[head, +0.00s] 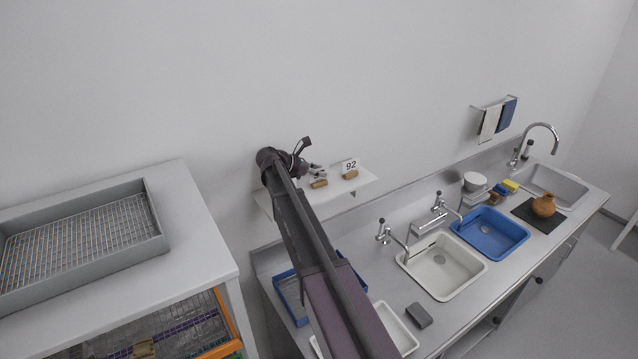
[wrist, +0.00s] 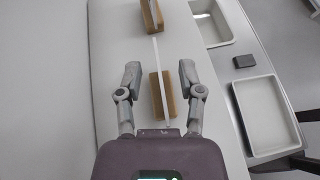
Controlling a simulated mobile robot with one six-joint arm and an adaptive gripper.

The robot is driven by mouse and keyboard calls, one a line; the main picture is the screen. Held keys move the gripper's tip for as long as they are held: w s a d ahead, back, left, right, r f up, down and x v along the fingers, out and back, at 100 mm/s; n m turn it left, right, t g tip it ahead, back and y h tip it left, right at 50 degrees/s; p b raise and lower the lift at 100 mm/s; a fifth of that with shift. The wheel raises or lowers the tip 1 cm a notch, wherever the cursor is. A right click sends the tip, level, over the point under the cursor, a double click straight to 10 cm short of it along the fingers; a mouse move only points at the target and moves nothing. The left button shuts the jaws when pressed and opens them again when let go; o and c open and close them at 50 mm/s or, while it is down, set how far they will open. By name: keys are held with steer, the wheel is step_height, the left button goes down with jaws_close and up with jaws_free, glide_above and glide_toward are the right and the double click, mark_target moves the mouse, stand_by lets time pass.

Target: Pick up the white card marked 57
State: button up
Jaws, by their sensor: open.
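No card reading 57 can be made out. In the wrist view, a thin white card (wrist: 160,82) shows edge-on, standing in a wooden block (wrist: 169,98); its marking is not visible. My gripper (wrist: 160,72) is open, with one finger on each side of this card and block, apparently touching neither. In the head view, my gripper (head: 315,171) is over the wall shelf, close to a wooden block (head: 319,184). A second white card marked 92 (head: 350,165) stands in another wooden block (head: 350,175) to the right.
The white shelf (head: 340,199) is otherwise mostly clear. Below it, the counter holds a white tray (head: 403,340), a dark grey block (head: 419,315), a white basin (head: 442,266) and a blue basin (head: 490,233). A grey mesh tray (head: 80,235) is at left.

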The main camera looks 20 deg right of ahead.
stand_by(0.3)
jaws_close()
steer(key=shift+r, duration=0.2)
step_height(320, 180, up, 4)
steer(key=p, duration=0.4)
steer(key=shift+f, duration=0.2)
steer(key=s+d, duration=0.2)
steer(key=s, duration=0.5)
steer(key=s+d+r+p, duration=0.1)
steer(key=s, duration=0.7)
steer(key=shift+s+d, duration=0.3)
steer(key=shift+d, duration=0.05)
